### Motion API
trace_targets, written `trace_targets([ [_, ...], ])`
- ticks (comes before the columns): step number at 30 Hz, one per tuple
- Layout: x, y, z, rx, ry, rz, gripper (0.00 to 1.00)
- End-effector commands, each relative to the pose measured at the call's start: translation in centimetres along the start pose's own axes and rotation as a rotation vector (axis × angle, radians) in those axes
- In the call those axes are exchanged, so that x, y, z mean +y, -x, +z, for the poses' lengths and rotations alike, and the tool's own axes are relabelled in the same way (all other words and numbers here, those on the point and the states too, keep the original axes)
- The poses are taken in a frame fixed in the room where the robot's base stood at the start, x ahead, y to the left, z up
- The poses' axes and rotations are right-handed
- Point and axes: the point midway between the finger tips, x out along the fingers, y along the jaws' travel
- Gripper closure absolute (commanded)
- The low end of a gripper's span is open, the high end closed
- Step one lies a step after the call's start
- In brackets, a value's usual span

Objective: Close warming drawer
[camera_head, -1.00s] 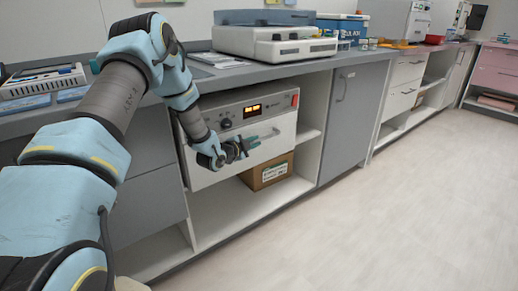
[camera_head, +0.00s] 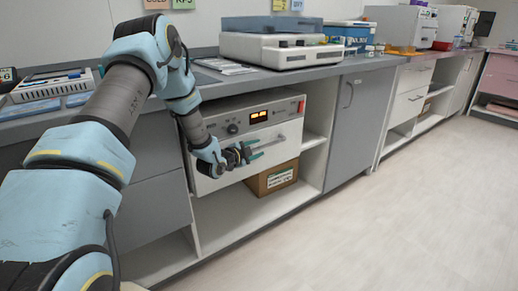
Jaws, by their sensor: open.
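The warming drawer (camera_head: 230,174) is a white front with a bar handle (camera_head: 271,146), set under the counter below a control panel (camera_head: 246,119) with a lit orange display and a dark knob. The drawer front looks about flush with the panel above it; any small gap is hard to tell from this angle. My gripper (camera_head: 255,151) is open, with its greenish fingers at the drawer front beside the handle. Whether the fingers touch the front or handle cannot be told. My wrist hides part of the drawer's left side.
A cardboard box (camera_head: 272,179) stands on the open shelf below the drawer. A grey cabinet door (camera_head: 357,127) is to the right. The grey counter (camera_head: 222,86) above carries a white and blue device (camera_head: 277,49). The floor (camera_head: 400,220) at right is clear.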

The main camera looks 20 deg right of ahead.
Motion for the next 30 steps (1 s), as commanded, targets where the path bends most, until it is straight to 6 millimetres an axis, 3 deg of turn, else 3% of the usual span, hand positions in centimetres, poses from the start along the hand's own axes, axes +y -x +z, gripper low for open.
trace_targets([
  [6,-0.1,4.5,0.1,-0.002,-0.001,0.0,0.53],
  [13,0.0,7.9,0.1,-0.001,0.0,0.0,0.53],
  [18,0.0,8.8,0.0,-0.001,0.001,-0.001,0.53],
  [30,0.0,8.8,0.0,0.0,0.0,-0.001,0.53],
])
